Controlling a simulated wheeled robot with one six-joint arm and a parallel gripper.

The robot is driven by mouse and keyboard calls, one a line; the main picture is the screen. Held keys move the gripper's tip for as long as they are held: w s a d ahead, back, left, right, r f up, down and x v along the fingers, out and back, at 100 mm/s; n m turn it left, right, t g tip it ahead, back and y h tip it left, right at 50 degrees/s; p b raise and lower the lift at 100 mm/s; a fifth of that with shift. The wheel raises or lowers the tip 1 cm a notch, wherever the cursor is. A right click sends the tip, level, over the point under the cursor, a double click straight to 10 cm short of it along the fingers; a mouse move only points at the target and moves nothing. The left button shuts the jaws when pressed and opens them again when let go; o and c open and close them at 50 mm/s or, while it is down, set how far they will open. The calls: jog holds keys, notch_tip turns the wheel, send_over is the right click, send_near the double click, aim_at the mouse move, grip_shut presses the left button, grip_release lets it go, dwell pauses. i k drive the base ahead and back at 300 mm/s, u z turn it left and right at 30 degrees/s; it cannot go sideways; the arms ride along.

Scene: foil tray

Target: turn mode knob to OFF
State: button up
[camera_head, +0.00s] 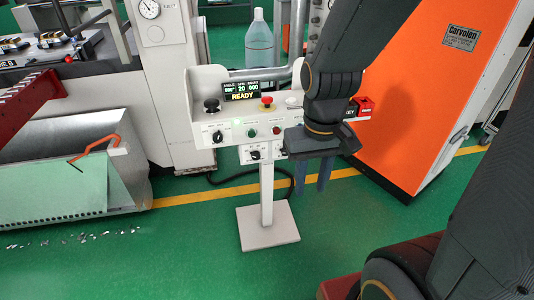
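A white control panel (232,130) stands on a post at the centre of the head view. One black rotary knob (218,137) is at the left of its front face. Another black knob (255,155) sits on the lower box. Their labels are too small to read, so I cannot tell which is the mode knob or where it points. The display (241,90) reads READY. My gripper (311,188) hangs fingers down in front of the panel's right end, right of both knobs. Its two fingers are apart, with nothing seen between them. My arm hides part of the panel's right side.
On the panel are a black joystick (211,105), a red mushroom button (267,102), and small green and red buttons. A red box (364,106) is at its right end. An orange cabinet (430,100) stands right. The floor around the post's base plate (268,228) is largely clear.

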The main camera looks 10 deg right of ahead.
aim_at(218, 138)
jog(key=z, duration=1.2)
jog(key=k, duration=1.15)
jog(key=u, duration=1.15)
jog(key=i, duration=0.5)
jog(key=u, duration=0.05)
